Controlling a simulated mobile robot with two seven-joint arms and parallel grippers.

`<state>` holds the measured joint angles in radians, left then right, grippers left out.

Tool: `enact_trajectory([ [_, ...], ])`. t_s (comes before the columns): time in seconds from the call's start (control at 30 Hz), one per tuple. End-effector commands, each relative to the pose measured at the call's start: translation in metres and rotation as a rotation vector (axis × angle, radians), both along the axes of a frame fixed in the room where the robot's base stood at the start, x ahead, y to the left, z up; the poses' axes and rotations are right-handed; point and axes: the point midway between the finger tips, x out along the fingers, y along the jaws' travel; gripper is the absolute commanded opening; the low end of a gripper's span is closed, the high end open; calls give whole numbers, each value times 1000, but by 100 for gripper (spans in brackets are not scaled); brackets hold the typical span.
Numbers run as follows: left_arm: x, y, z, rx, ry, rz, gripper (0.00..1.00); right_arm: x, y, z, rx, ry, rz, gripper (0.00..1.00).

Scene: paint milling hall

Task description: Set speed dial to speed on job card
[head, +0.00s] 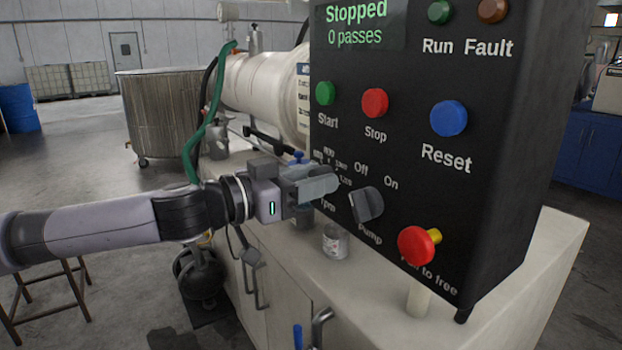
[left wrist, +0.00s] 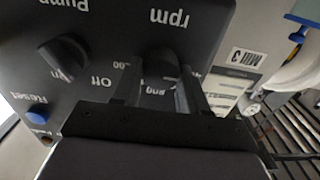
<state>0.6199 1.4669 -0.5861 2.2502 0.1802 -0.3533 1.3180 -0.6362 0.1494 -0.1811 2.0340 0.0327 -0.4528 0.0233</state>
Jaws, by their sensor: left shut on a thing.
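The black control panel (head: 340,130) fills the right of the head view. My left gripper (head: 325,186) is at its lower left, shut on the speed dial. The gripper hides the dial in the head view. In the left wrist view the dark dial (left wrist: 162,63) sits between the two fingers (left wrist: 157,90), by the upside-down "rpm" label. The dial's pointer and most scale numbers are hidden or too small to read. A white printed card (head: 303,90) shows behind the panel's left edge; its text is unreadable, and I cannot tell if it is the job card. My right gripper is not in view.
The pump knob (head: 367,204) is close right of my gripper, with a red emergency button (head: 416,245) beyond. Start (head: 325,93), stop (head: 374,102) and reset (head: 449,118) buttons are above. The display (head: 358,25) reads "Stopped, 0 passes". A small can (head: 335,243) stands below.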

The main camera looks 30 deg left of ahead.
Motion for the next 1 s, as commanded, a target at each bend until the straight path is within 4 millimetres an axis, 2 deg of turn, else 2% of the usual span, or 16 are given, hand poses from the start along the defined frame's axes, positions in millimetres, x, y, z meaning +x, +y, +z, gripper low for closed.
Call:
enact_trajectory([
  [0.37, 0, -1, 1, 187, -77, 0, 12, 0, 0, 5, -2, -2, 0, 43],
  [1.0, -1, -3, 0, 745, -308, 0, 12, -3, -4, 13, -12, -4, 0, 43],
])
